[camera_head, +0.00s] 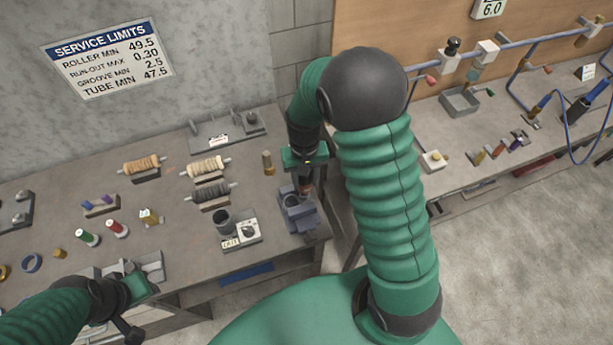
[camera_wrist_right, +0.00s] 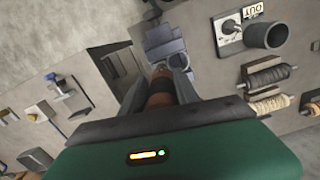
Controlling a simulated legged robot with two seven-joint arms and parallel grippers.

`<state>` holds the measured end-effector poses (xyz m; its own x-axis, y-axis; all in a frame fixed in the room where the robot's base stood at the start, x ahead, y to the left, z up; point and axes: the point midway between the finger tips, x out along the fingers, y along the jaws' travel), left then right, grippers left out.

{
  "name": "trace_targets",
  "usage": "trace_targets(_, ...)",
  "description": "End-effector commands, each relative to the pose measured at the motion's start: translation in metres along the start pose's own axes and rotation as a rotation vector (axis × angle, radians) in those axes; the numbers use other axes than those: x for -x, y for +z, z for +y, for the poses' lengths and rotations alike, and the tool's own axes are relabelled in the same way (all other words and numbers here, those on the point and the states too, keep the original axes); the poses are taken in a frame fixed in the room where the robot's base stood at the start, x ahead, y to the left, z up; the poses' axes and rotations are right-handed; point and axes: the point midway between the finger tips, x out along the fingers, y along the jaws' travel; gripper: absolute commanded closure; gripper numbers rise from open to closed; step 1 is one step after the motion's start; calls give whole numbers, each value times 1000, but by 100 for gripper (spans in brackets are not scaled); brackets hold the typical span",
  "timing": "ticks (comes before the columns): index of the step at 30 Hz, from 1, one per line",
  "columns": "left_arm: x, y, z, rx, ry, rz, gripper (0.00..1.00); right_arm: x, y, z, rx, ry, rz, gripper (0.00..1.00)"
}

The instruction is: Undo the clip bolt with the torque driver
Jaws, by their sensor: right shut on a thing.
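My right gripper (camera_head: 304,186) is shut on a brown cylindrical piece with a dark band, seen between the fingers in the right wrist view (camera_wrist_right: 160,88). I cannot tell whether this piece is the torque driver. It is just above a blue-grey vise-like block (camera_head: 299,216) at the bench's right end, which also shows in the right wrist view (camera_wrist_right: 161,46). I cannot tell whether they touch. I cannot make out the clip bolt. My left gripper (camera_head: 129,331) is low at the left, near the bench's front edge, and its jaws are unclear.
A grey cup and dial block (camera_head: 239,231) stand left of the vise-like block. Several wound rollers (camera_head: 207,166) and a brass cylinder (camera_head: 268,162) are behind. A second bench (camera_head: 520,100) with blue piping is at the right, and a gap separates the benches.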

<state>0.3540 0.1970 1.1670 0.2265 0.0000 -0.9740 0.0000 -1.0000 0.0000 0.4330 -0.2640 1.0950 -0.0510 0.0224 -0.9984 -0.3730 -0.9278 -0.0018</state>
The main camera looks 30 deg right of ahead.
Motion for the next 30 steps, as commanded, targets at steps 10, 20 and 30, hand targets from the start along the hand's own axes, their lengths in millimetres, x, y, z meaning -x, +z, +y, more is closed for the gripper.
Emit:
trace_targets(10, 0, 0, 0, 0, 0, 0, 64, 0, 0, 0, -1, 0, 1, 100)
trace_targets(20, -2, 0, 0, 0, 0, 0, 64, -3, 0, 0, 0, 0, 1, 100)
trace_targets(30, -2, 1, 0, 0, 0, 0, 64, -5, 0, 0, -1, 0, 0, 100)
